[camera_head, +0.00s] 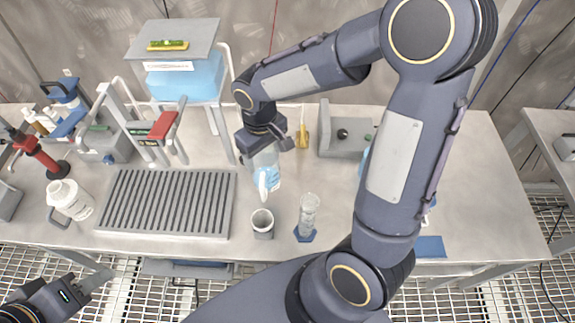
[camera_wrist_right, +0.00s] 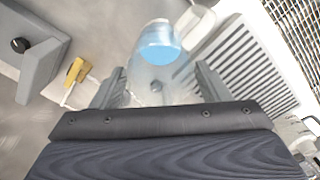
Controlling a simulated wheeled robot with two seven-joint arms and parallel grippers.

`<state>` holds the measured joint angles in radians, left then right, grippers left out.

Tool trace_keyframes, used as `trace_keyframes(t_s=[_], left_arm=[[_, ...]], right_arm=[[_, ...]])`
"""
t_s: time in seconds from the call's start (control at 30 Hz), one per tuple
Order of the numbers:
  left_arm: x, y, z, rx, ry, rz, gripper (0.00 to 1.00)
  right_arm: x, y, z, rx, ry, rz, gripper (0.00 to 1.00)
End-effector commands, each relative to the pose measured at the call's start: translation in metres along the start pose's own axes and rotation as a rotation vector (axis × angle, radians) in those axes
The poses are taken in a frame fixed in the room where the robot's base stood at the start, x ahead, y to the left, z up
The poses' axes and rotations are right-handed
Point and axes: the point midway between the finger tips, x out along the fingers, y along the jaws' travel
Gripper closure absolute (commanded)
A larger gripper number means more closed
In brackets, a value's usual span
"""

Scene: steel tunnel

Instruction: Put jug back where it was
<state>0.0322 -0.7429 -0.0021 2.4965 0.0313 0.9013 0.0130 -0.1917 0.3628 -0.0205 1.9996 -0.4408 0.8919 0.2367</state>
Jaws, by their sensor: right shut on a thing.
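A clear jug with blue liquid (camera_head: 267,178) is in my right gripper (camera_head: 265,145), above the worktable (camera_head: 330,225). The right gripper is shut on it. In the right wrist view the jug (camera_wrist_right: 158,65) sits between the two fingers of my right gripper (camera_wrist_right: 155,85), with blue liquid toward its far end. The jug looks tilted. Its lower end is close to a grey-white cup (camera_head: 262,223) in the head view; I cannot tell whether it touches the table. My left gripper (camera_head: 88,283) is open and empty at the lower left, off the table's front edge.
A ribbed grey drain rack (camera_head: 168,203) lies left of the jug. A glass cylinder on a blue base (camera_head: 308,215) stands to the right. A white bottle (camera_head: 72,200) stands far left, a yellow tool (camera_head: 302,137) and grey box (camera_head: 345,135) behind.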

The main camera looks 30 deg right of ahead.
Motion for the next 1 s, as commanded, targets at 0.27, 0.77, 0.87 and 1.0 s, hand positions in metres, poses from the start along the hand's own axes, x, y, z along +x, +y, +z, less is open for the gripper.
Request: trace_keyframes(t_s=[0.27,0.77,0.87,1.0], left_arm=[[0.026,-0.012,0.013,0.0,0.0,0.0,0.63],[0.054,-0.025,0.027,0.0,0.0,0.0,0.63],[0.055,-0.025,0.028,0.0,0.0,0.0,0.63],[0.053,-0.024,0.027,0.0,0.0,0.0,0.63]], right_arm=[[0.05,0.05,0.006,0.004,0.0,-0.001,0.76],[0.099,0.069,0.009,-0.001,-0.001,-0.001,0.76],[0.101,0.069,0.009,-0.001,0.001,0.0,0.76],[0.099,0.069,0.009,-0.001,0.001,0.0,0.76]])
